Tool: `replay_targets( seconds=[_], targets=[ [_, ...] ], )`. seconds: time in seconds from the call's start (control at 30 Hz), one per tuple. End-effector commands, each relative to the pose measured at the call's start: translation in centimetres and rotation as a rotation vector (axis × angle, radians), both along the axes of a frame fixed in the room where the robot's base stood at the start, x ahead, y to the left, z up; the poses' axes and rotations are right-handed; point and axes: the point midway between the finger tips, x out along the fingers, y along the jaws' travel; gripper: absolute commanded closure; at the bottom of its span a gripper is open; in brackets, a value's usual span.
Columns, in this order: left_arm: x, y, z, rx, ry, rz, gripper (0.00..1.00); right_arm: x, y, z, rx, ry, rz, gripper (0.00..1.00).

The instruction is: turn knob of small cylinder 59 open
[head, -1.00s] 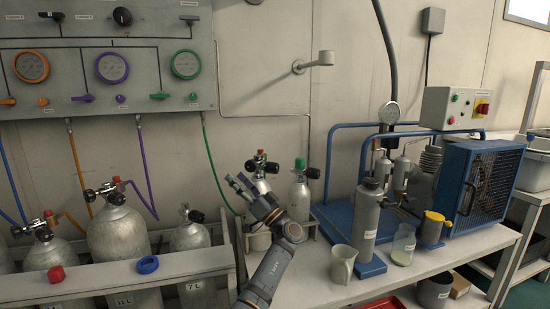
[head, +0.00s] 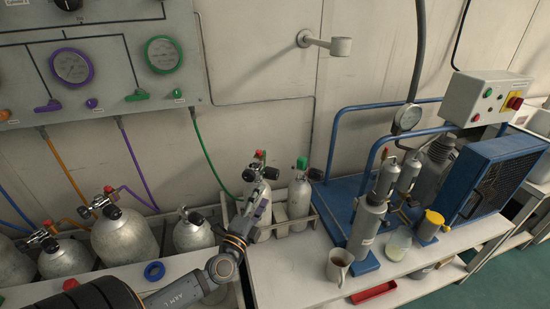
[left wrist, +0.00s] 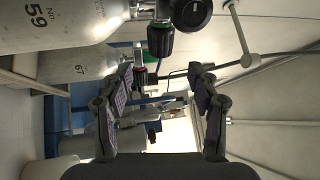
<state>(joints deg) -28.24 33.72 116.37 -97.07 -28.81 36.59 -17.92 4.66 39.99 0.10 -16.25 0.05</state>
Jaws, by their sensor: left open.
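Small cylinder 59 (left wrist: 50,22) is a grey bottle lying sideways across the top left of the left wrist view, its number readable. It stands upright in the rack in the head view (head: 264,226), partly hidden by my left gripper. Its valve carries a round black knob (left wrist: 190,13) and a dark knob (left wrist: 160,41). In the head view, the valve (head: 260,172) shows a red part on top. My left gripper (left wrist: 160,76) is open and empty, close in front of the cylinder, its fingers apart from both knobs. My right gripper is not in view.
Cylinder 67 (left wrist: 75,65), green-capped (head: 302,162), stands right beside it. Larger cylinders (head: 125,238) stand to the left. A beaker (head: 339,265), a grey upright filter bottle (head: 367,228) and a blue-framed compressor (head: 490,175) are on the bench to the right.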

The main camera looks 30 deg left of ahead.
Motion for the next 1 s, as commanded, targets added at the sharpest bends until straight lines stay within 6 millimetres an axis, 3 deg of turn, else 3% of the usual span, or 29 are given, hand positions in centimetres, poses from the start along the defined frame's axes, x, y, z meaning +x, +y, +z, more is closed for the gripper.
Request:
replay_targets(
  seconds=[0.17, 0.4, 0.6, 0.77, 1.0],
  targets=[
    [0.8, 0.2, 0.1, 0.0, -0.001, 0.002, 0.4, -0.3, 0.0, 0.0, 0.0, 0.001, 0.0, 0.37],
    [5.6, 1.0, 1.4, -0.003, -0.005, 0.004, 0.4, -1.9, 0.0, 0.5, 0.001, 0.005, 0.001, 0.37],
    [8.9, 1.5, 1.8, -0.002, -0.003, 0.004, 0.4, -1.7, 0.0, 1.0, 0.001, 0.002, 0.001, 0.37],
    [10.1, 1.7, 2.0, 0.0, -0.002, 0.003, 0.4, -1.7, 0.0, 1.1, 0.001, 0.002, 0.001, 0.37],
    [10.2, 1.7, 1.9, 0.0, -0.001, 0.003, 0.4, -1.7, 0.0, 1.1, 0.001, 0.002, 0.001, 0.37]
  ],
)
